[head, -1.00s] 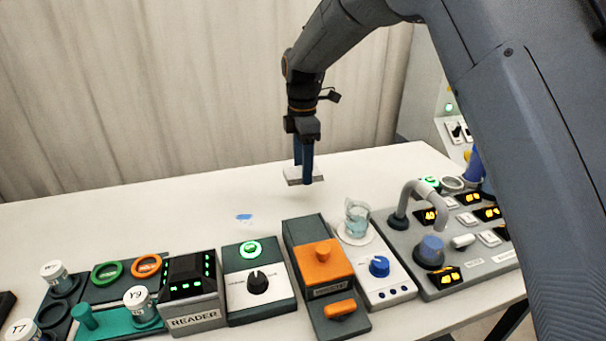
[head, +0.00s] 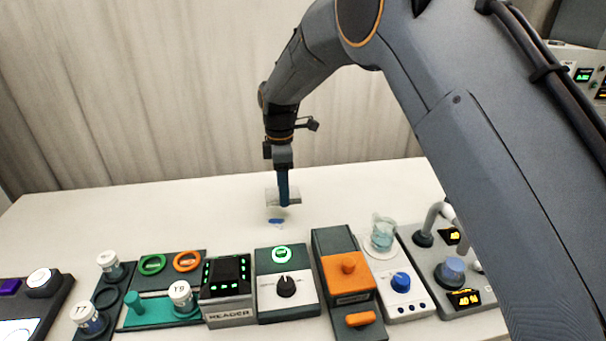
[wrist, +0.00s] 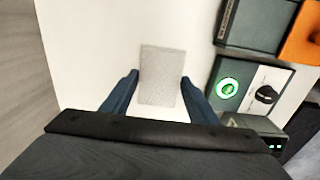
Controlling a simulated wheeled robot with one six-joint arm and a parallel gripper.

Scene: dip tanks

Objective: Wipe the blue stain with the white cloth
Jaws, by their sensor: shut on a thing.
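The white cloth (head: 295,196), a small pale pad, is held between the blue fingers of my gripper (head: 284,203). In the wrist view the cloth (wrist: 160,75) shows as a light grey rectangle between the fingertips of my gripper (wrist: 160,82). The blue stain (head: 276,221) is a small patch on the white table, behind the dark green dial box. My gripper points down just behind the stain, with the cloth low over the table. I cannot tell whether the cloth touches the table. The stain does not show in the wrist view.
A row of devices lines the front: the reader (head: 229,311), the green-lit dial box (head: 286,289), an orange-topped box (head: 347,282) and a glass beaker (head: 383,233) on a blue-knob unit. Jars stand at the left. The table (head: 130,213) behind them is clear.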

